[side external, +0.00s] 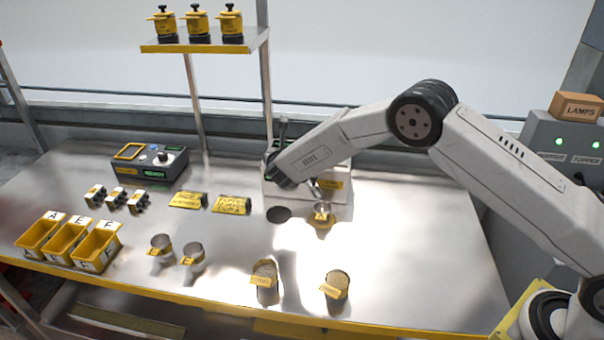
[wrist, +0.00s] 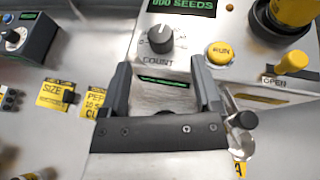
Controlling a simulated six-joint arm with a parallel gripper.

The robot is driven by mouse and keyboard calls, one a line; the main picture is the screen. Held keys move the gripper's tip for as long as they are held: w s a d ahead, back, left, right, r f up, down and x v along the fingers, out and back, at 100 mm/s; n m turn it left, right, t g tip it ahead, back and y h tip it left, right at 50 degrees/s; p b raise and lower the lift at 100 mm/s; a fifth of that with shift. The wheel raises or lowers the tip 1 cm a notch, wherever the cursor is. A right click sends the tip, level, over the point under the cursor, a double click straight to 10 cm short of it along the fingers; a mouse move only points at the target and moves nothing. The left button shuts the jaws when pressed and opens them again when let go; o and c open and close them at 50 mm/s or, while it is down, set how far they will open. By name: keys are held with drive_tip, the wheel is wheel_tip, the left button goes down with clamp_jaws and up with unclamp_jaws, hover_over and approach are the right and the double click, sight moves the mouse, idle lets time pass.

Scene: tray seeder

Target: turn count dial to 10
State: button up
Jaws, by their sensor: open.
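The count dial (wrist: 160,38) is a dark round knob above the printed word COUNT on the white seeder panel (wrist: 185,62) in the wrist view. A pale mark shows near its upper left, but the exact setting is too small to read. My gripper (wrist: 160,72) is open and empty, its two fingers apart just below the dial in the picture, not around it. In the side view my gripper (side external: 285,178) is in front of the seeder (side external: 335,188); the arm hides the dial there. A green display (wrist: 183,5) reads SEEDS, its digits partly cut off.
A yellow RUN button (wrist: 220,53) and yellow OPEN knob (wrist: 292,60) lie right of the dial. A dark box with a knob (side external: 150,162) stands left. Cups (side external: 265,282), yellow bins (side external: 97,247) and yellow cards (side external: 232,205) occupy the table.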

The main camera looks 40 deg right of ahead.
drive_tip(key=shift+x, duration=3.75)
clamp_jaws()
drive_tip(key=shift+n+t+y, duration=0.4)
drive_tip(key=shift+n+y, duration=0.3)
unclamp_jaws()
